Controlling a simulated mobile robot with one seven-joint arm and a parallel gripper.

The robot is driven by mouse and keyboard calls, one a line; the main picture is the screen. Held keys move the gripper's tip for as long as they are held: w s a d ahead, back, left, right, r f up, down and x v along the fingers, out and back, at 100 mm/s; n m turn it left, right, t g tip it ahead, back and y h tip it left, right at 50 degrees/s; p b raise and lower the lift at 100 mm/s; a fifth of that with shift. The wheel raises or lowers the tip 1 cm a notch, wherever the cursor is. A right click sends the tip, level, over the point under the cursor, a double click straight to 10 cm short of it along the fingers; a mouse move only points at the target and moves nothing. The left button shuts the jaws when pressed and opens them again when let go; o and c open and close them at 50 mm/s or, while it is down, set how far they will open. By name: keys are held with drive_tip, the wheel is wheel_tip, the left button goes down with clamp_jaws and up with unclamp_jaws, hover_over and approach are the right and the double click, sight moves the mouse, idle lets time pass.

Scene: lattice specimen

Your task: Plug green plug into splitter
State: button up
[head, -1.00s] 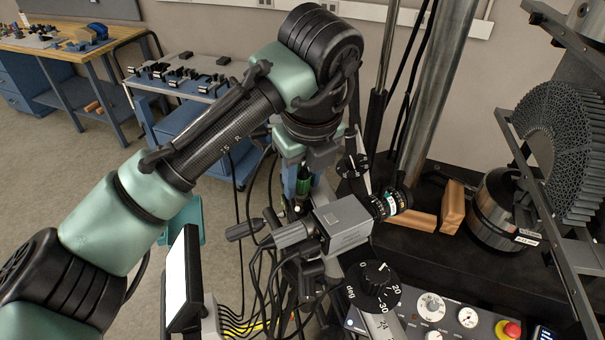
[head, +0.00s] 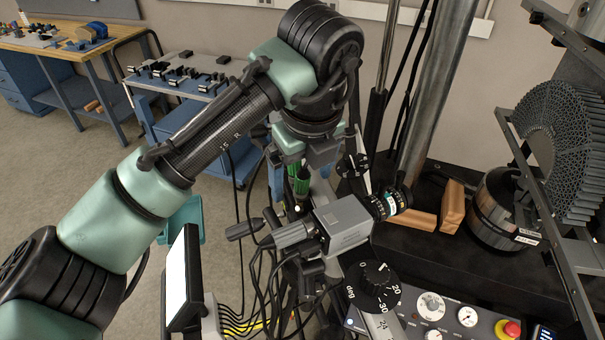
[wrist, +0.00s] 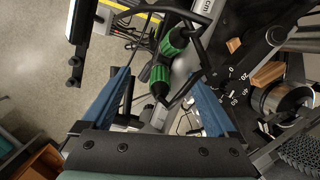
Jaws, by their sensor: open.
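Two green ribbed connector bodies with black ends show in the wrist view, an upper one (wrist: 177,40) and a lower one (wrist: 160,75). I cannot tell for sure which is the green plug. My gripper (wrist: 160,82) is open, with its blue fingers spread on either side of the lower green body and a visible gap to each finger. In the head view my gripper (head: 301,178) points down behind the grey camera, and a green body (head: 300,184) shows below it. I cannot clearly pick out the splitter.
A grey camera with a lens (head: 343,222) stands close in front of my gripper. A black angle dial (head: 372,286), a screen (head: 183,282) and many dangling black cables crowd the area. Wooden blocks (head: 452,207) and a metal cylinder (head: 495,210) are to the right.

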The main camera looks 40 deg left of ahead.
sight(303, 174)
drive_tip(key=shift+p+v, duration=1.85)
drive_tip(key=shift+v, duration=0.6)
drive_tip(key=b+v, duration=0.2)
drive_tip(key=v, duration=1.1)
